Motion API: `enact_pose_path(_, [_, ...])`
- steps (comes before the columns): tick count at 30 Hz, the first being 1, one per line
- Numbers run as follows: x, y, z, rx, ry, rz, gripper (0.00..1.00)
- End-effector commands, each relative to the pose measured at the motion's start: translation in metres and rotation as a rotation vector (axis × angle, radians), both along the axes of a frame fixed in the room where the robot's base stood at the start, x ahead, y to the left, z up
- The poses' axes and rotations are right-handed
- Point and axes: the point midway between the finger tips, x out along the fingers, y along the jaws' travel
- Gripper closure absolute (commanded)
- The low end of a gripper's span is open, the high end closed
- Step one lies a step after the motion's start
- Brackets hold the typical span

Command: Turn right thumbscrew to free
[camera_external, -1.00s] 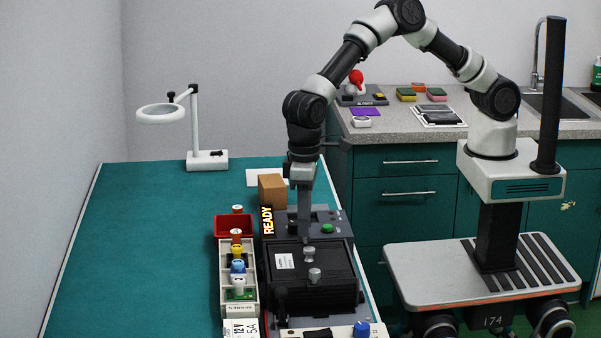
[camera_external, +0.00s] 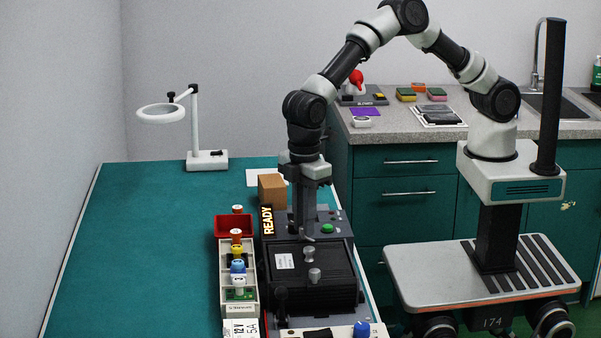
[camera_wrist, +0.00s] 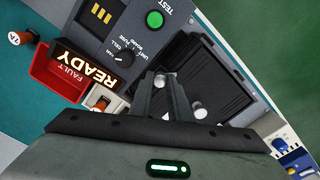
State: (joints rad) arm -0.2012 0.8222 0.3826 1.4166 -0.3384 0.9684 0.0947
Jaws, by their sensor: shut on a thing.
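A black ribbed unit (camera_external: 328,294) with two silver thumbscrews on top sits at the front of the bench; it also shows in the wrist view (camera_wrist: 219,75). My gripper (camera_external: 308,240) points straight down at the far thumbscrew (camera_external: 308,253). In the wrist view my gripper (camera_wrist: 164,84) has its two fingers on either side of this silver head (camera_wrist: 159,80) and is shut on it. The near thumbscrew (camera_external: 314,275) stands apart from the fingers; in the wrist view it is the silver knob (camera_wrist: 200,111) right of them. Whether either screw is loose cannot be told.
Behind the black unit is a grey panel with a green TEST button (camera_external: 327,228) and a lit READY sign (camera_external: 267,220). A red bin (camera_external: 228,227) and a tray of coloured parts (camera_external: 251,272) stand at left. The bench's far left is clear.

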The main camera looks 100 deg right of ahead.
Motion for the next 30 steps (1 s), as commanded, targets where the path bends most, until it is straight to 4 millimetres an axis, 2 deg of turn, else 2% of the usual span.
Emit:
enact_pose_path(18, [0.0009,0.0007,0.0020,0.003,-0.003,0.545,1.00])
enact_pose_path(30, [0.0013,0.0005,0.0017,0.001,-0.004,0.721,1.00])
